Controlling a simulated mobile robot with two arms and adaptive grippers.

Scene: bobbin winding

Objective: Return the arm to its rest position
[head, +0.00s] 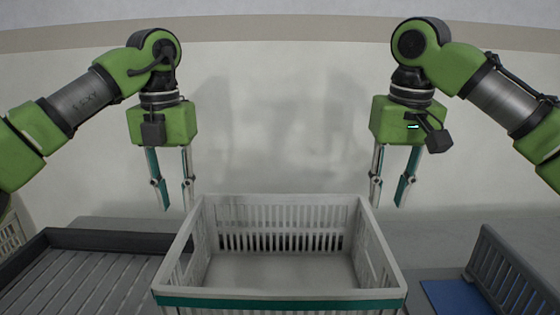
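My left gripper (177,207) hangs pointing down at the left, above the back left corner area of a light grey crate. Its two fingers are spread apart with nothing between them. My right gripper (387,204) hangs pointing down at the right, near the crate's back right corner. Its fingers are also spread and empty. Both arms are green and bent in a similar, mirrored pose. No bobbin shows in this view.
The light grey slatted crate (280,302) with a teal front band stands in the middle and looks empty. A dark grooved tray (75,280) lies at the left. A grey slatted rack (505,270) and a blue surface (452,297) are at the right. A plain wall stands behind.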

